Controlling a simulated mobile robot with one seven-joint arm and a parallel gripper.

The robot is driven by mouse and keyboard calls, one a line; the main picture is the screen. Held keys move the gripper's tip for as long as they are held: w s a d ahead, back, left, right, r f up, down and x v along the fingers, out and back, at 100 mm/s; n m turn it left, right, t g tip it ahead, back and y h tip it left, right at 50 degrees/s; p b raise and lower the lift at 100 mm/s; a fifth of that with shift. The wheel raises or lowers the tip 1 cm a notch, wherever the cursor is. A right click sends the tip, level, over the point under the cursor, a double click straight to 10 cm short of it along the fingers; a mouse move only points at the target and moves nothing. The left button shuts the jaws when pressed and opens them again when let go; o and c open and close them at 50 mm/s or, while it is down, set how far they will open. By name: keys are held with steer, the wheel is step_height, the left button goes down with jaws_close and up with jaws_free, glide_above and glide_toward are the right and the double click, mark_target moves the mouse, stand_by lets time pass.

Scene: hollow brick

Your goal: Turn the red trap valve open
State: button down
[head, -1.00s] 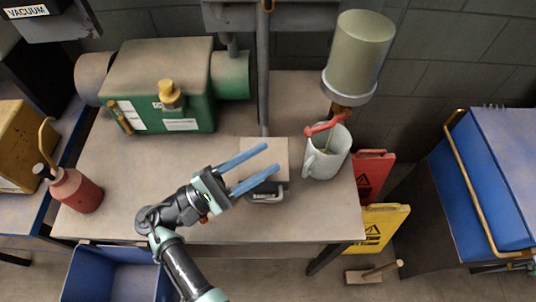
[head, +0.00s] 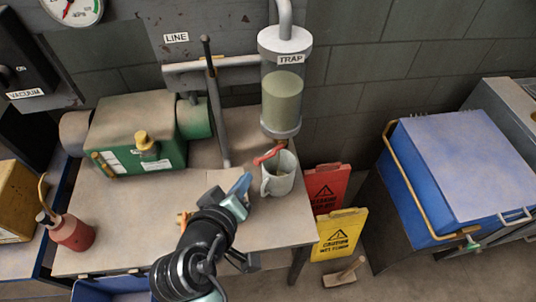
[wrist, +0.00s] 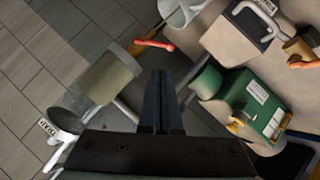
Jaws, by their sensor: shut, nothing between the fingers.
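The red trap valve handle (head: 268,155) sits under the clear trap cylinder (head: 282,105), which holds greenish liquid, just above a pale mug (head: 279,178). In the wrist view the red handle (wrist: 154,45) lies beyond my fingertips, with the trap (wrist: 110,77) to its left. My gripper (head: 241,183) has its blue fingers together, left of the mug and a little lower than the handle in the picture. The wrist view shows the gripper (wrist: 160,75) shut and empty, apart from the handle. My arm hides part of the table.
A green pump (head: 135,135) and a red oil can (head: 68,232) stand on the table (head: 120,215) to the left. Yellow (head: 340,235) and red (head: 327,187) floor signs and a blue cart (head: 455,165) are right of the table.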

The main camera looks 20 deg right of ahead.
mark_target(269, 155)
steer(key=w+d+f+m+t+y+p, duration=0.1)
steer(key=w+d+f+p, duration=0.2)
steer(key=w+d+f, duration=0.2)
steer(key=shift+w+d+f, duration=0.15)
steer(key=shift+w+d, duration=0.6)
steer(key=shift+w, duration=0.2)
steer(key=shift+f, duration=0.1)
steer(key=shift+f+b, duration=0.1)
steer(key=shift+b, duration=0.4)
